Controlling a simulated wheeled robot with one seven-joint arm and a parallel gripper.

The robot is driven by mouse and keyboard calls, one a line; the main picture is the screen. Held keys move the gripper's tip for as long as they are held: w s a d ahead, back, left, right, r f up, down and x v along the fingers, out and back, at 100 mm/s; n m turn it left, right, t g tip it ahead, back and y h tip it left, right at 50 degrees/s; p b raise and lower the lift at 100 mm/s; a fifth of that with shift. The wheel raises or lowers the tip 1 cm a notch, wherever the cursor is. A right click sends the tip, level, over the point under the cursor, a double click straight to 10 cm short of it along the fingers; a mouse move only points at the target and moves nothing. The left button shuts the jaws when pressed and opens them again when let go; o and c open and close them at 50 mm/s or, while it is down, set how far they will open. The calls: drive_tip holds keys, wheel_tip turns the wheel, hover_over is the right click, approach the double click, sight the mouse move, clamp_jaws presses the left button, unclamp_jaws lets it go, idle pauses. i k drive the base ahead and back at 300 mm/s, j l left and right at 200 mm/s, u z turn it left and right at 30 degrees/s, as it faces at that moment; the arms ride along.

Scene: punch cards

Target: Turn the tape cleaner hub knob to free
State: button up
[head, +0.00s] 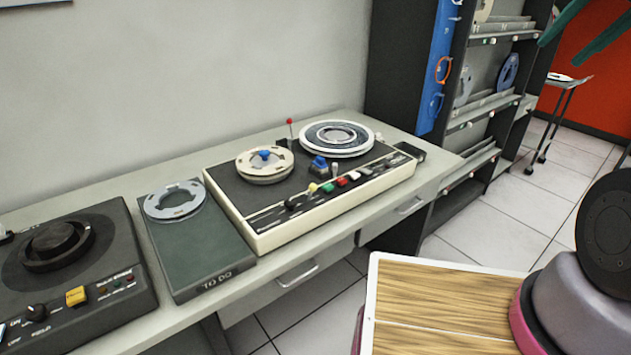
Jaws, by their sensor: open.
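The tape cleaner (262,240) is a cream-sided machine with a dark top on the grey bench, in the middle of the head view. A small blue knob (264,154) sits at the centre of its left, cream reel (265,170). I cannot read any lock or free marking by the knob. A larger, dark reel with a white rim (337,133) lies at the machine's back right. My gripper (557,54) shows as two dark green fingers at the top right corner, spread apart and empty, far from the tape cleaner.
A blue block (318,166), a red-tipped lever (290,130) and several coloured buttons stand on the machine. A TO DO tray (205,262) holding a grey reel (174,200) and a dark machine (75,260) are to the left.

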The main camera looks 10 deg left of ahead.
sight(263, 152)
drive_tip(key=u, duration=1.25)
